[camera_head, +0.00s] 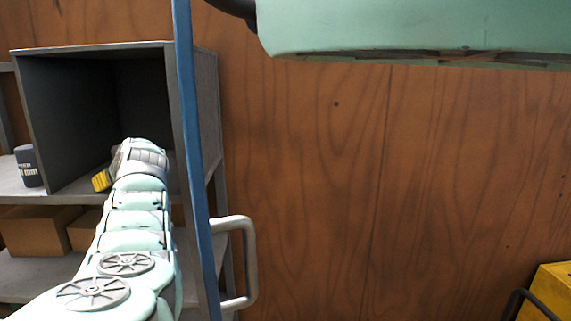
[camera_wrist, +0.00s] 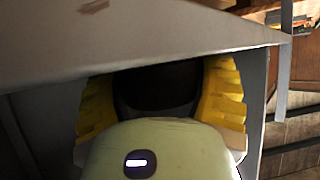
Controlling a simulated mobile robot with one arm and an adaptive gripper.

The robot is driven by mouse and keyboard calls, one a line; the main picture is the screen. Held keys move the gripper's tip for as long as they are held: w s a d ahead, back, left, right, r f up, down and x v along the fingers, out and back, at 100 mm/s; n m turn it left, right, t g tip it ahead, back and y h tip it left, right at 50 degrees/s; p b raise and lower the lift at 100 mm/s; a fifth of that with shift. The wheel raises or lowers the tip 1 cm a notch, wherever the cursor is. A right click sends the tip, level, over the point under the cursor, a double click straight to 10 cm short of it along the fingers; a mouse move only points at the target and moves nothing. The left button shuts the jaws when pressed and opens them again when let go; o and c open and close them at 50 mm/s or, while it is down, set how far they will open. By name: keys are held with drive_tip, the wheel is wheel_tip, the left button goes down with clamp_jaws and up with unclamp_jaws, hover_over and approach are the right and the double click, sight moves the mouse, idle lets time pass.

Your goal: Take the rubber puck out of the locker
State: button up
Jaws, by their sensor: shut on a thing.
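The locker (camera_head: 199,105) is a grey open-fronted box at the left in the head view. My arm reaches into it, and one yellow finger of my gripper (camera_head: 102,181) shows low inside. In the wrist view, the two yellow fingers of my gripper (camera_wrist: 162,88) stand on either side of a black rounded thing, the rubber puck (camera_wrist: 160,85), and are shut on it. The puck's lower part is hidden behind the gripper body. The puck is hidden in the head view. A grey panel of the locker (camera_wrist: 130,35) lies close by in the wrist view.
A blue upright panel (camera_head: 190,150) with a silver handle (camera_head: 250,262) stands edge-on just right of my arm. Cardboard boxes (camera_head: 35,232) sit below. A pale green body (camera_head: 410,28) hangs at top right.

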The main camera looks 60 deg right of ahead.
drive_tip(key=shift+d, duration=0.1)
wheel_tip(320, 180, up, 4)
drive_tip(key=shift+f+b, duration=0.1)
drive_tip(key=shift+b, duration=0.7)
drive_tip(key=b, duration=0.1)
drive_tip(key=s, duration=0.1)
drive_tip(key=s+a+b, duration=0.1)
drive_tip(key=shift+s+f+b, duration=0.15)
drive_tip(key=shift+f+b, duration=0.1)
drive_tip(key=shift+b, duration=0.1)
drive_tip(key=s+a+r+p, duration=0.1)
drive_tip(key=s+a+p, duration=0.1)
drive_tip(key=s, duration=0.4)
drive_tip(key=s+a+p, duration=0.3)
drive_tip(key=s+p, duration=0.1)
drive_tip(key=s, duration=0.2)
drive_tip(key=shift+s+a+r, duration=0.15)
drive_tip(key=shift+s+r, duration=0.1)
drive_tip(key=shift+r, duration=0.15)
